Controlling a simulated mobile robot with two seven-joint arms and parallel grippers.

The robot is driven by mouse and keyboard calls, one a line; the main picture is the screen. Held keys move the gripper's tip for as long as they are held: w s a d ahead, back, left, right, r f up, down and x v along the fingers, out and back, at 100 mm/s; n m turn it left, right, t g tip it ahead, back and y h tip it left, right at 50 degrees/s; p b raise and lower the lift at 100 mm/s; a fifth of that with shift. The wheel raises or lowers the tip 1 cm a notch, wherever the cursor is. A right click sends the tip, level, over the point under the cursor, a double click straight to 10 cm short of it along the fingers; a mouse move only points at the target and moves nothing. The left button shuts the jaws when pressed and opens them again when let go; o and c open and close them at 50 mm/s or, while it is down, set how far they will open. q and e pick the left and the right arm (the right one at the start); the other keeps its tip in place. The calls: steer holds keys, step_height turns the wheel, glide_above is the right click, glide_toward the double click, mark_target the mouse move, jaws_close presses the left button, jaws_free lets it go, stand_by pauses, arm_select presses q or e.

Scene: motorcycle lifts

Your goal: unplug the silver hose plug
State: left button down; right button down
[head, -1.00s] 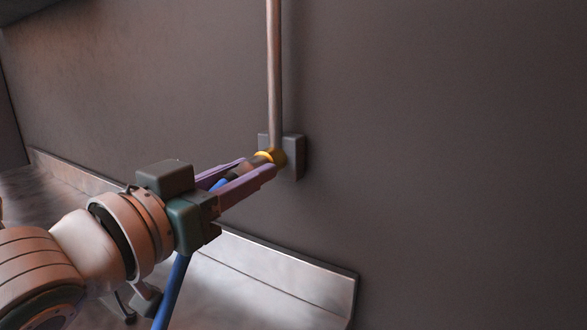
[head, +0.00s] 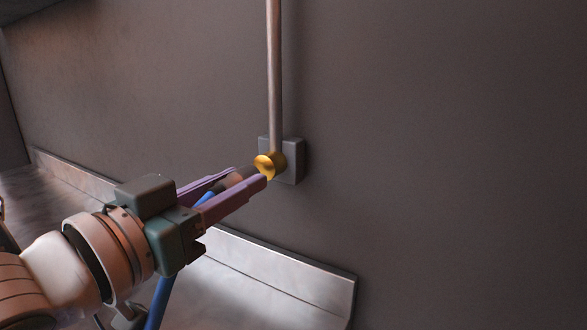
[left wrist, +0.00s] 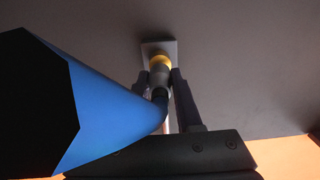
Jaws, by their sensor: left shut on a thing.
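The silver hose plug (head: 236,179) is between the fingers of my left gripper (head: 251,178), which is shut on it. It looks dark grey in this light and also shows between the fingers in the left wrist view (left wrist: 160,78). A blue hose (head: 160,298) runs from the plug back under my gripper; it fills the left of the left wrist view (left wrist: 95,110). The brass socket (head: 268,165) sits on a grey wall block, its round face showing in the head view. The plug's front is close to the socket; the fingertips partly hide any gap. My right gripper is not in view.
A vertical metal pipe (head: 274,75) runs down the wall to the socket on its grey block (head: 294,162). The plain dark wall (head: 450,150) is behind. A pale metal ledge (head: 300,275) runs along the wall's foot. The wall to the right is clear.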

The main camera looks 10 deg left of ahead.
mark_target(213, 195)
arm_select(q)
steer(key=shift+p+v, duration=0.8)
steer(key=shift+v, duration=1.2)
